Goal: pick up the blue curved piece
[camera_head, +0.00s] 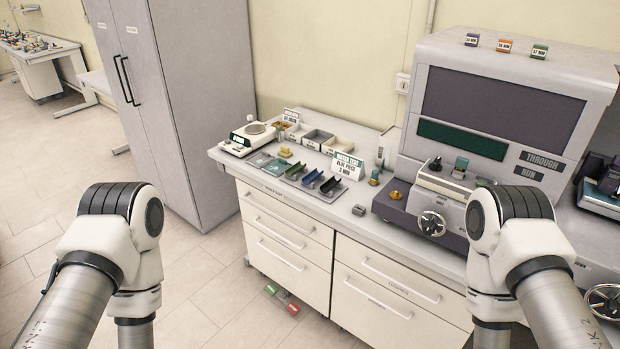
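A small blue curved piece (312,177) lies on the bench top, in the middle of a short row of curved pieces. A green curved piece (294,171) is to its left and a dark, nearly black one (331,185) is to its right. The blue piece looks apart from both. Upper links of both my arms show at the left and right of the head view. Both of my grippers are outside the picture, so their state is hidden.
The white drawer bench (289,238) carries a scale (247,138), open bins (318,139) and a printed sign (347,166) behind the row. A large grey machine (508,110) stands at the right. A tall cabinet (176,95) stands left of the bench. Small pieces (271,288) lie on the floor.

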